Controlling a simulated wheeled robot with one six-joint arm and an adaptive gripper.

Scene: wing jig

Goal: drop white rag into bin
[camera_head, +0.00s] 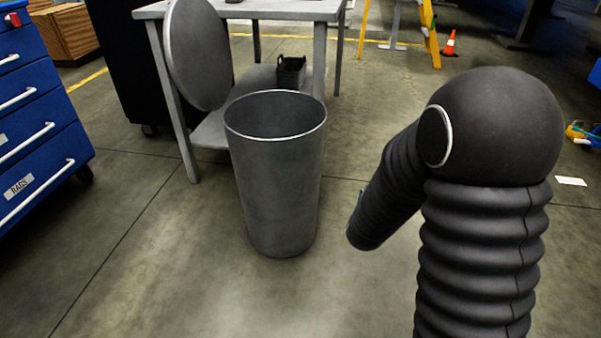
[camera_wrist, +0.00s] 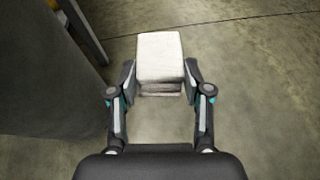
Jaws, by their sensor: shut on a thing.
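The white rag (camera_wrist: 160,57) is a folded, block-like white bundle in the wrist view. My gripper (camera_wrist: 160,88) is shut on it, with one finger on each side. The floor shows below and around the rag. The bin (camera_head: 275,180) is a tall grey metal can with an open top, standing upright on the floor in the head view. Its round lid (camera_head: 197,55) is raised at the back left. In the wrist view the bin's grey side (camera_wrist: 45,75) is at the left, and the rag is apart from it. My arm hides the gripper and rag in the head view.
A grey table (camera_head: 270,10) with a lower shelf stands behind the bin, with a small black basket (camera_head: 291,72) on it. A blue drawer cabinet (camera_head: 40,120) is at the left. An orange cone (camera_head: 449,43) stands far back right. The floor in front of the bin is clear.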

